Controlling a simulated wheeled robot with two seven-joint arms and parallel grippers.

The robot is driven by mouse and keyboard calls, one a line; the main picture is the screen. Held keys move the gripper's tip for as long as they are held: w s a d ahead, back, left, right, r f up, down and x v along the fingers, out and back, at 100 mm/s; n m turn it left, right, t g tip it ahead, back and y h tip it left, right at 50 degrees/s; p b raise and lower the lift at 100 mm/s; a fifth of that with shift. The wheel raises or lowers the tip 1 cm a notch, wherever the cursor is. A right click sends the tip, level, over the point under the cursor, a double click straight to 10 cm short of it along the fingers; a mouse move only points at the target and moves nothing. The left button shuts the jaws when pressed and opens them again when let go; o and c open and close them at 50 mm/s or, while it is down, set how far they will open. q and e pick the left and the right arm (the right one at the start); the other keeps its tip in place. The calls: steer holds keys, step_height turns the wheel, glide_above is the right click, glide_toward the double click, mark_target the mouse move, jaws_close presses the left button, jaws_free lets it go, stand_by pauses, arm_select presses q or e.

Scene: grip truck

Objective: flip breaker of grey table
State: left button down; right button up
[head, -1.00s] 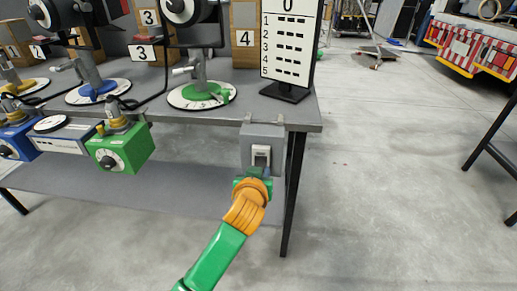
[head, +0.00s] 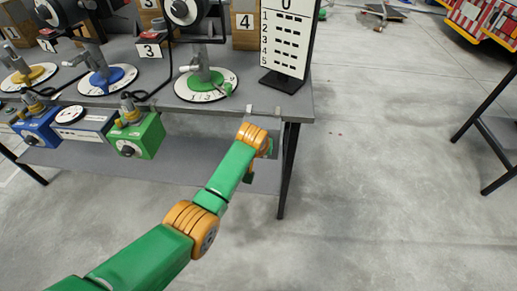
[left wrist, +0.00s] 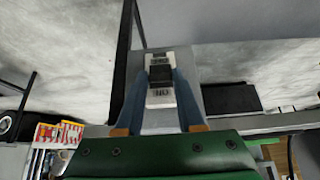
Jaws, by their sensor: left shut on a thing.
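The breaker is a grey box on the front edge of the grey table (head: 290,110). In the head view my left arm hides most of the box. In the left wrist view the breaker (left wrist: 160,54) shows a white plate with a black switch (left wrist: 160,73) and lettering on both sides of it. My left gripper (left wrist: 161,76) has its blue fingers on either side of the switch, shut on it. Which position the switch is in, I cannot tell. My right gripper is not in view.
On the tabletop stand dial stations with green (head: 208,84), blue and yellow bases and a numbered board (head: 288,38). A green box (head: 137,137) and a blue box hang at the front edge. Another table's black legs (head: 485,130) stand at right. The floor between is clear.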

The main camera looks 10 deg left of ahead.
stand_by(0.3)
arm_select(q)
steer(key=c, duration=0.5)
jaws_free()
steer(key=shift+r, duration=0.15)
steer(key=p+v, duration=0.2)
steer(key=v, duration=0.5)
